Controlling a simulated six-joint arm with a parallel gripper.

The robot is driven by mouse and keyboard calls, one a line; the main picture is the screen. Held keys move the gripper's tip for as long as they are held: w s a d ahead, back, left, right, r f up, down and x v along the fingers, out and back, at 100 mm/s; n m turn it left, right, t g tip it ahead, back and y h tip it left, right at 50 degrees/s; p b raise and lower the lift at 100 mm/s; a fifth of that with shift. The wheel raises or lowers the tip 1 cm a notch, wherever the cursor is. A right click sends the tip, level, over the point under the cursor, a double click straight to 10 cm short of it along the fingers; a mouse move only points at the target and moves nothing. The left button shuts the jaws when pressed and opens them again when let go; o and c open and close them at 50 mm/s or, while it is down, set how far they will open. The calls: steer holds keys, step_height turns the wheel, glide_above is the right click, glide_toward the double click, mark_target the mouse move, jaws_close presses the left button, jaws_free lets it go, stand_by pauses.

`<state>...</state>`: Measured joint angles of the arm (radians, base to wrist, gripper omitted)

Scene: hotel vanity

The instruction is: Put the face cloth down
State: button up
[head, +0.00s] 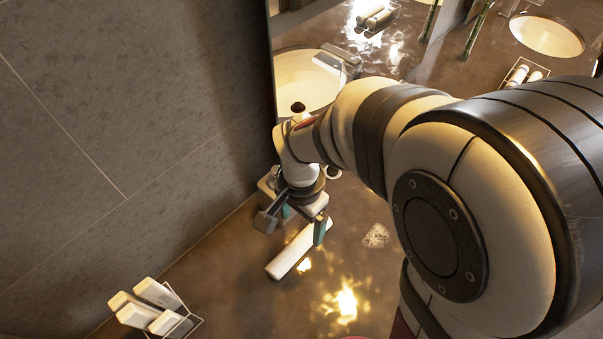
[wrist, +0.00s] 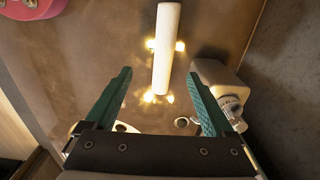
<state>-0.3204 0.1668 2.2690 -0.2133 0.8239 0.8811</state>
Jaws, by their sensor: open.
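The face cloth looks like a white, tight roll (head: 292,250) lying on the brown counter (head: 230,285). In the wrist view the white roll (wrist: 167,45) lies lengthwise ahead of the fingertips, roughly in line with the gap between them. My gripper (head: 293,226) points down over the counter, close to the far end of the roll in the head view. In the wrist view my gripper (wrist: 160,73) has its two green fingers wide apart, with nothing held between them. Whether a finger touches the roll cannot be told.
A wire rack with white packs (head: 158,308) stands at the lower left of the head view. A pink object (wrist: 30,8) is at the upper left. Counter around the roll is mostly clear.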

steer(key=s+d+r+n+y, duration=0.1)
steer(key=s+d+r, duration=0.1)
steer(key=s+r, duration=0.2)
steer(key=s+d+r+n, duration=0.2)
steer(key=s+d+r, duration=0.1)
steer(key=s, duration=0.7)
steer(key=shift+d+r+y, duration=0.25)
steer(key=shift+r+y, duration=0.15)
steer(key=shift+r, duration=0.4)
steer(key=shift+o, duration=0.6)
steer(key=shift+n, duration=0.3)
